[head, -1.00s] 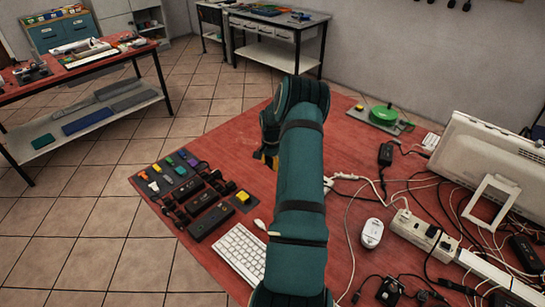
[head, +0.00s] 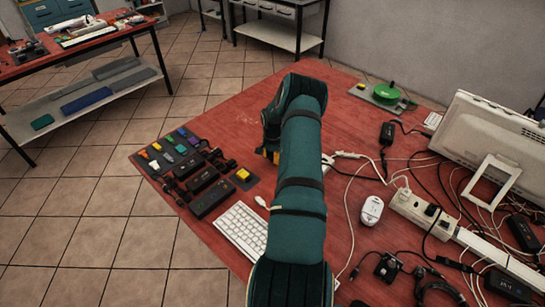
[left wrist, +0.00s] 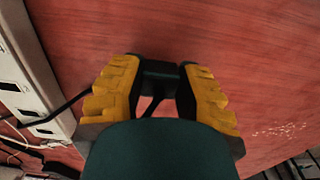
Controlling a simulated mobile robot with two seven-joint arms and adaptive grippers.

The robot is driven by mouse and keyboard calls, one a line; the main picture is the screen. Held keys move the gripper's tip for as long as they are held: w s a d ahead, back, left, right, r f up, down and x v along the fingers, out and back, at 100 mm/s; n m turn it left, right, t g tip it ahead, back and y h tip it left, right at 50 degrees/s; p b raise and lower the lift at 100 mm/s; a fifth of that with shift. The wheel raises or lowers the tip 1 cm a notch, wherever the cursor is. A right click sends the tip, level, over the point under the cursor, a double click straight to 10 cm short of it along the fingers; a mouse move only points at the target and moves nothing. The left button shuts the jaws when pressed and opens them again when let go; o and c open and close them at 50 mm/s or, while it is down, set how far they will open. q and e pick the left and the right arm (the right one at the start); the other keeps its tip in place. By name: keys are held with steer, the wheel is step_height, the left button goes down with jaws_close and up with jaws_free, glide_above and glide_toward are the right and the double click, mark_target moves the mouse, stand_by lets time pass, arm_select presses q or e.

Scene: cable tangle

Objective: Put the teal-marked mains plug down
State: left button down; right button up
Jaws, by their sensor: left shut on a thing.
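My left gripper (head: 268,154) is over the middle of the red table, its fingertips mostly hidden behind my own arm in the head view. In the left wrist view its yellow-padded fingers (left wrist: 160,88) are shut on a small black body, which looks like the mains plug (left wrist: 160,70). The red tabletop (left wrist: 200,30) lies behind the plug; contact cannot be told. My right gripper is not in view.
White power strips (head: 422,212) with plugs and tangled cables lie at the right, by a white monitor (head: 490,150). A keyboard (head: 240,228), a mouse (head: 372,210) and several dark adapters (head: 210,198) are nearby. Bare red tabletop (head: 235,125) lies left of the gripper.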

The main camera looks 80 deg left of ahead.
mark_target(272, 156)
arm_select(q)
steer(key=c, duration=0.7)
jaws_free()
steer(key=shift+f, duration=0.15)
steer(key=shift+c, duration=0.2)
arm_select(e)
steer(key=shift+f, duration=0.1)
arm_select(q)
steer(key=shift+r, duration=0.3)
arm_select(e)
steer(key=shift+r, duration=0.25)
arm_select(q)
step_height(272, 156, up, 12)
steer(key=shift+f+p, duration=0.15)
steer(key=shift+p, duration=0.3)
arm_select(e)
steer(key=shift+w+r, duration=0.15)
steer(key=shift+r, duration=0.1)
